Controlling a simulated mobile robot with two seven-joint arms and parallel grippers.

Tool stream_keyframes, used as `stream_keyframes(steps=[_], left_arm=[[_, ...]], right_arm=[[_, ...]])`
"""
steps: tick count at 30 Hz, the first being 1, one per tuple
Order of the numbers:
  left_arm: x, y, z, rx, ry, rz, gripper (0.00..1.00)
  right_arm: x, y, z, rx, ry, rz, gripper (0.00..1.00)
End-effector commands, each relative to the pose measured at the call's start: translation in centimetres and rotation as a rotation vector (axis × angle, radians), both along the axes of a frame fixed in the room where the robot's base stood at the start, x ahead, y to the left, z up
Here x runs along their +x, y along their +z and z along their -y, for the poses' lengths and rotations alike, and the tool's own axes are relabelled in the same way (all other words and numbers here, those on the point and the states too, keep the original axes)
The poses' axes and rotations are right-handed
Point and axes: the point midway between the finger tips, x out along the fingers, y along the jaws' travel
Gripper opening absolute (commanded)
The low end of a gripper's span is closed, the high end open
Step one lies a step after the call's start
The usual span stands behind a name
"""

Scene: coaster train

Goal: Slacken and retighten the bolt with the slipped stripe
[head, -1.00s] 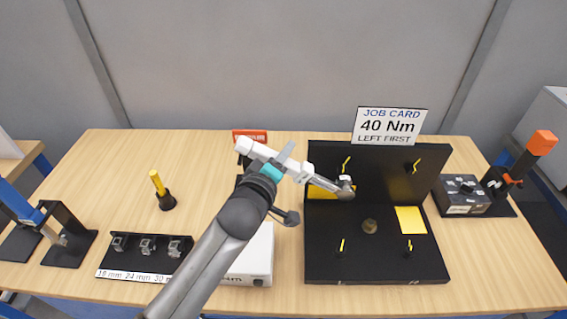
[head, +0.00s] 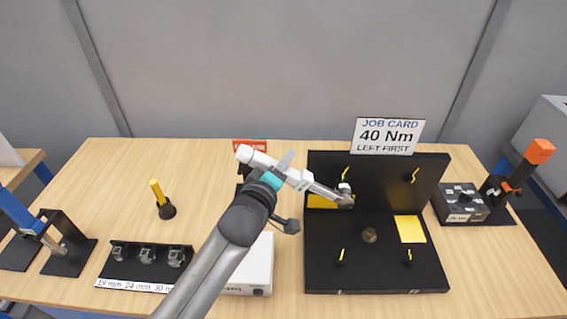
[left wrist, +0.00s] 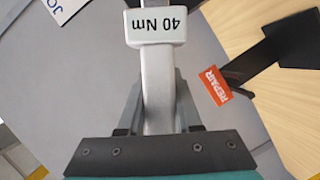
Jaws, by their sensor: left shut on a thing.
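My left gripper (head: 281,172) is shut on a white and grey torque wrench (head: 300,178). Its display reads 40 Nm in the left wrist view (left wrist: 160,26). The wrench head, with a dark socket, is in front of the black fixture's upright plate (head: 385,172), below the upper left bolt (head: 346,174). I cannot tell whether it touches anything. Yellow stripes also mark the upper right bolt (head: 412,175), lower left bolt (head: 341,257) and lower right bolt (head: 409,257). The stripes are too small to tell surely which has slipped. My right gripper is out of view.
A job card (head: 388,135) reads 40 Nm, left first. A socket rack (head: 145,262), yellow-handled tool (head: 160,199), white box (head: 258,265) and red repair sign (head: 250,146) are to the left. An orange-handled tool (head: 527,165) stands at right, beside a dark box (head: 461,203).

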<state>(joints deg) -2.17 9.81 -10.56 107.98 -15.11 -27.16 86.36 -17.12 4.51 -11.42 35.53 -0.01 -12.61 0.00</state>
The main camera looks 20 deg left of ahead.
Motion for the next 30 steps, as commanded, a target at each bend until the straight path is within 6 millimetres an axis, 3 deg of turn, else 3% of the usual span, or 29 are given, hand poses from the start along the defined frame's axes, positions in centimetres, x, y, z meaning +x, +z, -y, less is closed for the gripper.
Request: stream_keyframes(steps=[16,30], left_arm=[[1.5,0.6,-0.3,-0.008,-0.001,0.015,0.00],[1.5,0.6,-0.3,-0.008,0.000,0.014,0.00]], right_arm=[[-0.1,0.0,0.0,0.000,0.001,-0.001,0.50],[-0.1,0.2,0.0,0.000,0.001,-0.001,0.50]])
